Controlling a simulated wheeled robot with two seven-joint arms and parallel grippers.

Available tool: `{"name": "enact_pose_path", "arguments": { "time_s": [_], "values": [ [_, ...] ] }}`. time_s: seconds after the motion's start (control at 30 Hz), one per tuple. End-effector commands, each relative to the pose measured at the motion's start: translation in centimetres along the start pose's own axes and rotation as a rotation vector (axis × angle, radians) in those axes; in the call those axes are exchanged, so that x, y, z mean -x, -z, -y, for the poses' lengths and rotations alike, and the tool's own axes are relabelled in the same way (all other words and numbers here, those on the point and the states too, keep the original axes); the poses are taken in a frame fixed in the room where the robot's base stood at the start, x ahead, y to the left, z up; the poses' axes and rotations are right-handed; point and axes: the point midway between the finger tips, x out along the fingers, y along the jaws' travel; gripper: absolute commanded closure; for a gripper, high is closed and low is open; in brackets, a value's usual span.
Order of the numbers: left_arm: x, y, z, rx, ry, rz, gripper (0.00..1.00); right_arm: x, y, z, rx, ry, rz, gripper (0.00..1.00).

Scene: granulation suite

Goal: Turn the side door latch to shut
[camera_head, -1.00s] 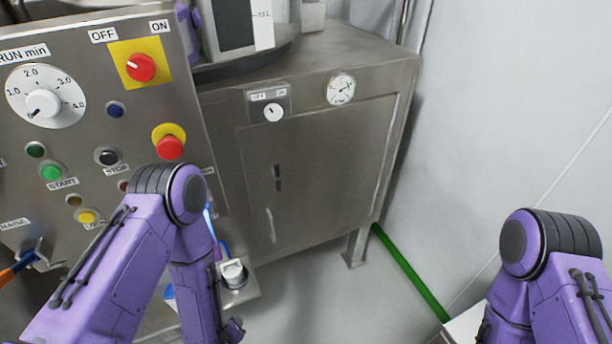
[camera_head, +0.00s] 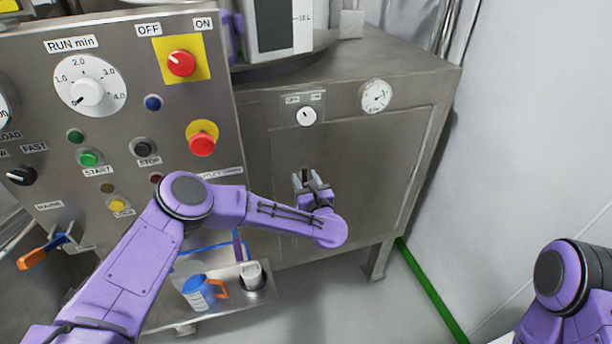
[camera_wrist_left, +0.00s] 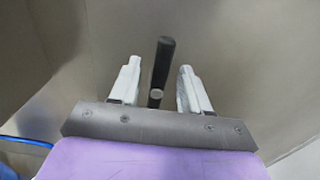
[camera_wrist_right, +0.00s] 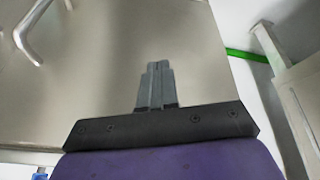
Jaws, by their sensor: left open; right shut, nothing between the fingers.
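The side door (camera_head: 375,165) is a flat steel panel on the cabinet and looks closed. Its latch is a black lever with a round metal pivot; in the left wrist view the latch (camera_wrist_left: 162,65) stands near upright. My left gripper (camera_head: 304,178) is at the door face, over the latch, which it mostly hides in the head view. In the left wrist view my left gripper (camera_wrist_left: 158,80) is open, one finger on each side of the lever, with gaps on both sides. My right gripper (camera_wrist_right: 156,68) is shut and empty in front of bare steel.
A metal door handle (camera_wrist_right: 32,40) shows in the right wrist view. A control panel (camera_head: 130,120) with knobs and buttons stands left of the cabinet. A wall rises at right.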

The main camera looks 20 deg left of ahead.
Motion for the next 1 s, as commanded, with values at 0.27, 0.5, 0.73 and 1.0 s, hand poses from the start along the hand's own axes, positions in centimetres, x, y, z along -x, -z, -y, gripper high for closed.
{"name": "enact_pose_path", "arguments": {
  "time_s": [0.27,0.5,0.73,1.0],
  "values": [
    [-0.8,0.1,0.0,-0.001,0.001,-0.001,0.53,0.1,0.1,0.0,0.000,0.000,0.000,1.00],
    [-0.7,0.1,0.0,-0.002,0.002,-0.001,1.00,0.1,0.1,0.0,0.000,0.000,0.000,1.00],
    [-0.6,0.1,0.3,-0.011,0.005,0.000,1.00,0.0,0.0,0.0,0.000,0.000,0.000,1.00],
    [-0.6,0.2,0.3,-0.111,0.006,0.002,1.00,-1.1,-0.4,0.1,0.000,0.000,0.000,1.00]
  ]
}}
